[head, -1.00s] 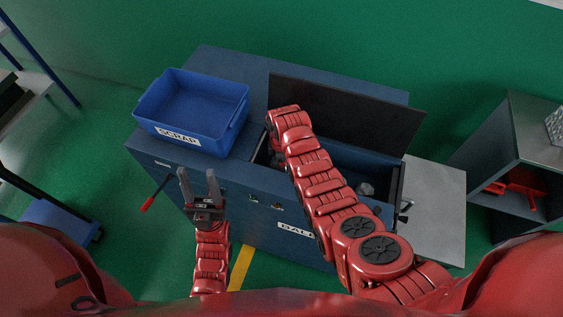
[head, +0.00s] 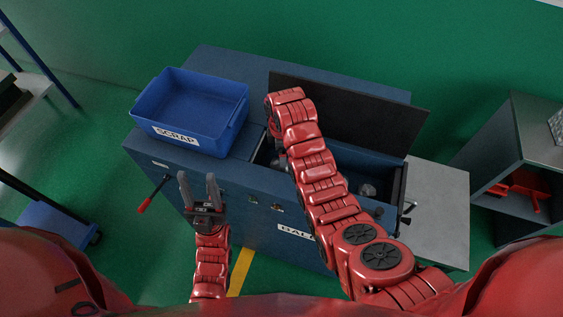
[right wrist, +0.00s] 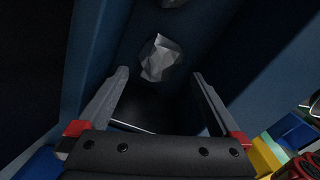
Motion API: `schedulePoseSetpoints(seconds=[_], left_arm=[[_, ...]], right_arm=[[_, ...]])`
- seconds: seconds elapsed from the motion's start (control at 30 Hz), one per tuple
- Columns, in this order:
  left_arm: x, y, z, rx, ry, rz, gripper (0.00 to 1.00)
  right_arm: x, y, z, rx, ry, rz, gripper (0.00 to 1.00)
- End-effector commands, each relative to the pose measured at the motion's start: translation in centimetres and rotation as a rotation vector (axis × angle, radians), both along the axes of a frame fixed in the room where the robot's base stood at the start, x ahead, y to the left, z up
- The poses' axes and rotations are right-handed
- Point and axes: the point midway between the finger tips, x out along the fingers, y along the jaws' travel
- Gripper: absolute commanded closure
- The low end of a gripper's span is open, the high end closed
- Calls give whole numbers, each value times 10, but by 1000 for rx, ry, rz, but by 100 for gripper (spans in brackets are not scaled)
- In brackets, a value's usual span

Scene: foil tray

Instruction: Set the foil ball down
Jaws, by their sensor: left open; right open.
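A crumpled silver foil ball (right wrist: 160,58) lies in the dark blue chamber in the right wrist view. My right gripper (right wrist: 160,73) is open, with the ball ahead of its fingertips and nothing between the fingers. In the head view my right arm reaches over the open chamber of the blue baler (head: 256,220) and hides most of that gripper. A grey lump (head: 368,190) shows in the chamber to the right of the arm. Another piece (right wrist: 172,2) shows at the top edge of the right wrist view. My left gripper (head: 200,190) is open and empty in front of the baler.
A blue SCRAP bin (head: 190,110) stands on the baler's left top, looking empty. The dark lid (head: 345,115) stands raised behind the chamber. A red-handled lever (head: 146,206) sticks out near the left gripper. A grey side table (head: 437,210) and a shelf (head: 520,150) stand right.

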Motion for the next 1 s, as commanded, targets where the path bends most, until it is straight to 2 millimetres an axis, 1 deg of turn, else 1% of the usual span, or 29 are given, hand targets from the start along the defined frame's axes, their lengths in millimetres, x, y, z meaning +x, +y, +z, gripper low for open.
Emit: schedulePoseSetpoints(seconds=[0.03, 0.13, 0.17, 0.2, 0.3, 0.43, 1.0], left_arm=[[0, 0, 4, 0, 0, 0, 50], [0, 0, 10, 0, 0, 0, 50], [0, 0, 21, 0, 0, 0, 50], [0, 0, 26, 0, 0, 0, 50], [0, 0, 33, 0, 0, 0, 50], [0, 0, 37, 0, 0, 0, 50], [0, 0, 36, 0, 0, 0, 50]], right_arm=[[0, 0, 15, 0, -1, 0, 0], [0, 0, 38, 1, -2, 1, 0], [0, 0, 47, 0, 1, 1, 0], [-1, 0, 51, 0, 3, 1, 0], [-1, 0, 58, -1, 3, 1, 0], [-1, 0, 61, -1, 4, 1, 0], [-1, 0, 60, -1, 3, 0, 0]])
